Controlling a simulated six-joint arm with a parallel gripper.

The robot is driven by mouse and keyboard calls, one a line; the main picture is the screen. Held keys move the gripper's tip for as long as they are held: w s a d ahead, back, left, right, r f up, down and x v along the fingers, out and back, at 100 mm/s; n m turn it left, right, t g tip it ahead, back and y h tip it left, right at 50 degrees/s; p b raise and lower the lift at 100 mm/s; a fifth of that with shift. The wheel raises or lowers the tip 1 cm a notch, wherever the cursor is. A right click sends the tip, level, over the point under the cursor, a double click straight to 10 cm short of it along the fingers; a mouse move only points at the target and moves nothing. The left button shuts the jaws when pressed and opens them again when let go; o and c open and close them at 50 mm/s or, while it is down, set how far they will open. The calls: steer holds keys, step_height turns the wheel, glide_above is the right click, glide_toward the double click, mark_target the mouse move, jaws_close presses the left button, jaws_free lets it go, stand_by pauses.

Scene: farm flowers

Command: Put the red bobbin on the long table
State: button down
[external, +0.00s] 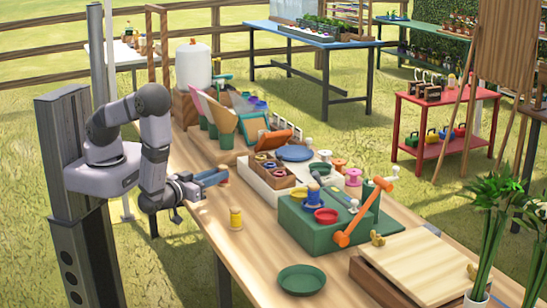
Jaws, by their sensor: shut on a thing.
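My gripper (212,178) is at the left end of the long table (255,262), above its near edge. It is shut on a small reddish thing that shows only in part around the fingertips; it looks like the red bobbin, mostly hidden by the fingers. A yellow bobbin (236,218) stands upright on the long table, below and right of my gripper. A blue bobbin (314,193) stands on a green box (305,231). A pink bobbin (353,177) and an orange-red bobbin (339,165) stand behind the box.
A green dish (302,279) lies near the table's front edge. The green box has an orange crank (357,229) on its right. A pale wooden board (425,262) covers the right end. Wood shows bare around the yellow bobbin. A white vessel (194,66) stands at the far end.

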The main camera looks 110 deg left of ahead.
mark_target(219, 185)
steer(key=shift+f, duration=2)
steer(key=shift+f, duration=0.15)
steer(key=c, duration=1.6)
jaws_free()
steer(key=shift+r, duration=0.2)
steer(key=shift+d, duration=0.1)
steer(key=shift+s+d+f, duration=0.1)
steer(key=shift+s+d, duration=0.15)
steer(key=shift+d, duration=0.4)
steer(key=b+v, duration=0.2)
steer(key=v, duration=0.8)
steer(key=shift+s+d+b, duration=0.15)
steer(key=shift+s+b, duration=0.05)
steer(key=shift+b, duration=0.2)
